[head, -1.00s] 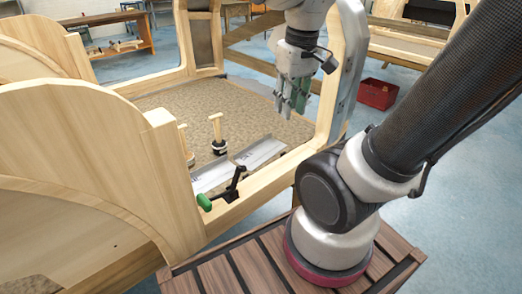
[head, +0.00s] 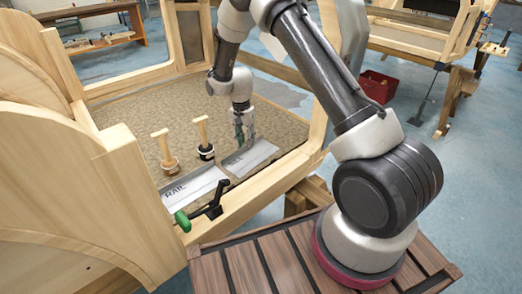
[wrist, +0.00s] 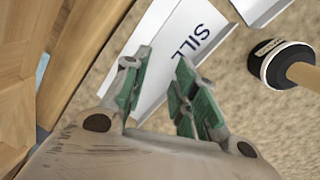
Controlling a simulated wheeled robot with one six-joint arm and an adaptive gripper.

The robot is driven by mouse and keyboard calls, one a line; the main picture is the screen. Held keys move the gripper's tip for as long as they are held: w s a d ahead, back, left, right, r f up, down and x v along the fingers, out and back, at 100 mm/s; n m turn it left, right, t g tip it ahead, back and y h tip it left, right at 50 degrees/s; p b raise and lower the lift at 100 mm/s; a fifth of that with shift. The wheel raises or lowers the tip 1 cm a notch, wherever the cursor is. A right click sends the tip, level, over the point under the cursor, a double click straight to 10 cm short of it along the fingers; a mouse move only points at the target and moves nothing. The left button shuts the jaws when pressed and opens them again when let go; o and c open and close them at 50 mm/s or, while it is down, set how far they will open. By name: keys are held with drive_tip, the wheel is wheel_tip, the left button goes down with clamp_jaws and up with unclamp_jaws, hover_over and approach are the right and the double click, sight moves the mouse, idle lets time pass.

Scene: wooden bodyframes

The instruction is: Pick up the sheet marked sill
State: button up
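The sheet marked SILL (wrist: 178,28) is a flat silver plate in the wrist view, its lettering to the right of my gripper's fingertips. In the head view the sill sheet (head: 256,155) lies on the brown floor panel inside the wooden frame, partly behind my gripper (head: 243,137). My gripper also shows in the wrist view (wrist: 158,64), open, with its green-padded fingers apart over the sheet. I cannot tell whether the fingers touch it. A second sheet marked RAIL (head: 188,192) lies to the left of the sill sheet.
Two wooden-handled tools (head: 204,150) (head: 168,163) stand behind the sheets; a black-based one (wrist: 283,66) is right of my fingers. A clamp with a green handle (head: 183,221) sits on the front wooden rail (head: 240,205). A red bin (head: 378,86) is on the floor.

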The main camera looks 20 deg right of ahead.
sight(249, 153)
drive_tip(key=w+f+m, duration=0.1)
drive_tip(key=f, duration=0.1)
drive_tip(key=w+f+m+t, duration=0.1)
drive_tip(key=w+f, duration=0.1)
drive_tip(key=w+f+m, duration=0.1)
drive_tip(key=f+m, duration=0.1)
drive_tip(key=shift+w+f, duration=0.15)
drive_tip(key=shift+f, duration=0.05)
clamp_jaws()
idle(0.4)
